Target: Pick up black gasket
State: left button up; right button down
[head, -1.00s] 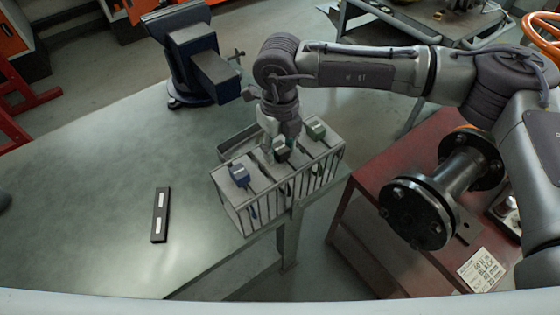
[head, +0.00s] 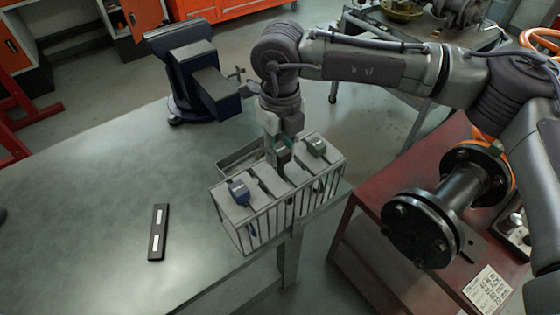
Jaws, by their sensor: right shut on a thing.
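My right gripper (head: 276,153) points down at the middle of a wire rack (head: 240,228) on the corner of the table. It is shut on the dark tag of the black gasket (head: 284,158), the middle one of three tagged pieces. The lower part of the gasket is hidden by the gripper and rack, so I cannot tell how far it stands clear of its slot. My left gripper is not in view.
A blue-tagged piece (head: 238,191) and a green-tagged piece (head: 316,147) sit in the rack on either side. A blue vise (head: 205,80) stands behind. A black bar (head: 158,232) lies on the table (head: 95,195).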

notch_tip(320, 180, up, 14)
jog(key=b, duration=0.2)
jog(key=shift+f, duration=0.2)
dwell(0.3)
jog(key=shift+f+b, duration=0.3)
jog(key=shift+b, duration=0.1)
